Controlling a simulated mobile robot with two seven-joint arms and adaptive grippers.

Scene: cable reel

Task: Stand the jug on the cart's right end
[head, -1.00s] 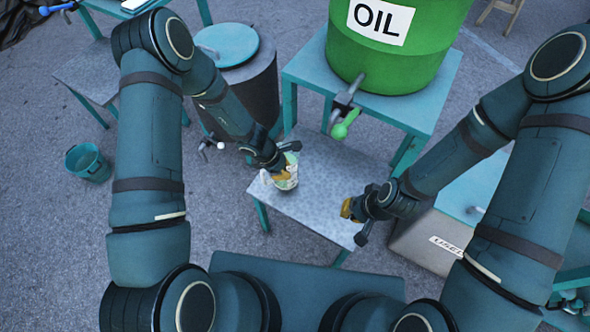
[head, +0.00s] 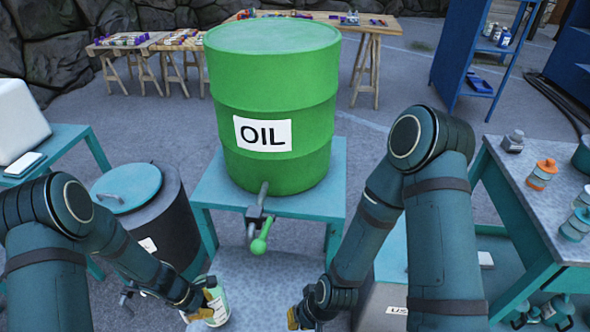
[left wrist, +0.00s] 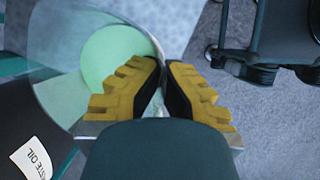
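The jug (head: 220,297) is pale and see-through with green inside. It shows at the bottom of the head view, at the left part of the grey-topped cart (head: 262,275). In the left wrist view the jug (left wrist: 112,55) lies just beyond my fingers, with a round green area inside. My left gripper (head: 208,308) is at the jug's side, its yellow fingers (left wrist: 163,75) closed together on its edge or handle. I cannot tell whether the jug touches the cart. My right gripper (head: 293,318) is over the cart's right part; its fingers are partly cut off.
A green oil drum (head: 275,110) with a green-handled tap (head: 260,240) stands on a teal stand (head: 210,190) behind the cart. A dark waste drum (head: 165,215) is at left. A workbench (head: 530,200) with bottles is at right. A case (head: 385,300) sits right of the cart.

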